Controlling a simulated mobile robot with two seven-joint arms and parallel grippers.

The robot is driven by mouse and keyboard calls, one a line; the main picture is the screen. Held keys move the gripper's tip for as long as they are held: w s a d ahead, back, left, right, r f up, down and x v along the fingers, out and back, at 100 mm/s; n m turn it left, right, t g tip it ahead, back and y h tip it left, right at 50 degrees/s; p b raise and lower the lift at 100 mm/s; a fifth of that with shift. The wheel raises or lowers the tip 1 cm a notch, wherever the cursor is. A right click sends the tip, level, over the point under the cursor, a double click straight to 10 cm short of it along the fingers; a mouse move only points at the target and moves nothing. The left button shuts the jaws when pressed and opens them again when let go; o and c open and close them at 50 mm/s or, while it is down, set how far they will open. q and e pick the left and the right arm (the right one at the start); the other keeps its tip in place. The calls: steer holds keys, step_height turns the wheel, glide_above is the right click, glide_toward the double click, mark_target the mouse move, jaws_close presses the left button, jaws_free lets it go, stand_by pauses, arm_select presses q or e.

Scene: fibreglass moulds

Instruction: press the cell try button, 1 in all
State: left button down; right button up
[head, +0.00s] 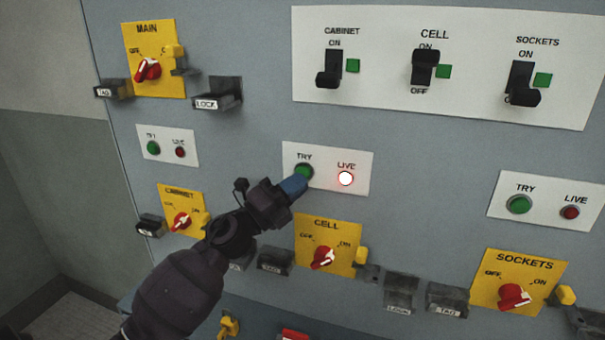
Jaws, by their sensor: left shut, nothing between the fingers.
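The cell try button (304,171) is a round green button on a white plate above the yellow CELL isolator (327,244). The red LIVE lamp (345,178) beside it glows bright white-red. My left gripper (294,185) reaches in from the lower left, shut and empty, with its blue fingertips at the lower left edge of the button. The fingertips hide part of the button, and I cannot tell whether they touch it or how far it is pushed in. My right gripper is not in view.
Other TRY buttons sit at the left (153,148) and right (519,204), their lamps dark. Yellow isolators MAIN (160,50), CABINET (173,194) and SOCKETS (515,270) surround the plate. Dark lock and tag holders (401,292) stick out. The CELL breaker lever (425,64) is up.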

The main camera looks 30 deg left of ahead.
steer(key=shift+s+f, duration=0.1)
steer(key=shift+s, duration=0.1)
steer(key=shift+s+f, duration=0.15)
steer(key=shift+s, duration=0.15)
arm_select(q)
steer(key=shift+w, duration=0.1)
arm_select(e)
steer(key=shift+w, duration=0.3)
arm_select(q)
steer(key=shift+w+a, duration=0.1)
steer(key=shift+w, duration=0.25)
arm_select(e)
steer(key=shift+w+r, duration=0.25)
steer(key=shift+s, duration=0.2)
arm_select(q)
steer(key=shift+w, duration=0.1)
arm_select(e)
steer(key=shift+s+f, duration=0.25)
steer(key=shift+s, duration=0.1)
